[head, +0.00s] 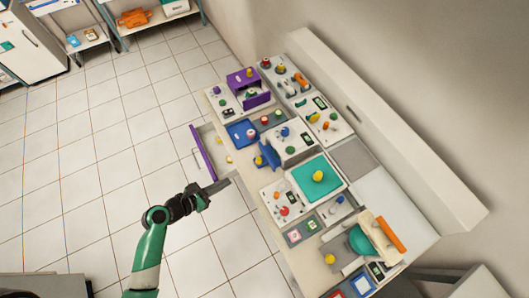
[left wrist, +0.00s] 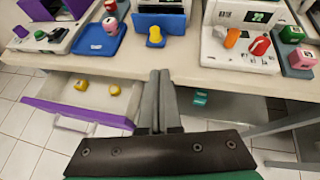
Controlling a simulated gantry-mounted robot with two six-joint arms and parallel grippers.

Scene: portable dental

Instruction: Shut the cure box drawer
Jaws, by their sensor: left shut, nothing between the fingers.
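No label naming the cure box is readable. A purple box (head: 241,77) on the far part of the bench has a small purple-fronted drawer (head: 258,100) standing out. A white unit (head: 291,137) has a blue front panel (head: 268,154) sticking out; the panel also shows in the left wrist view (left wrist: 160,20). Under the bench edge a large drawer with a purple front (head: 203,153) is pulled out, with small yellow pieces inside. It also shows in the left wrist view (left wrist: 75,112). My left gripper (head: 224,185) is shut and empty, near the bench's front edge, right of the large drawer in its wrist view.
A blue tray (left wrist: 98,42) and a yellow piece (left wrist: 155,37) lie near the bench edge. A teal-topped unit (head: 318,177) and several small devices crowd the bench (head: 291,240). An opening under the bench holds a teal item (left wrist: 201,97). The tiled floor (head: 110,150) is clear.

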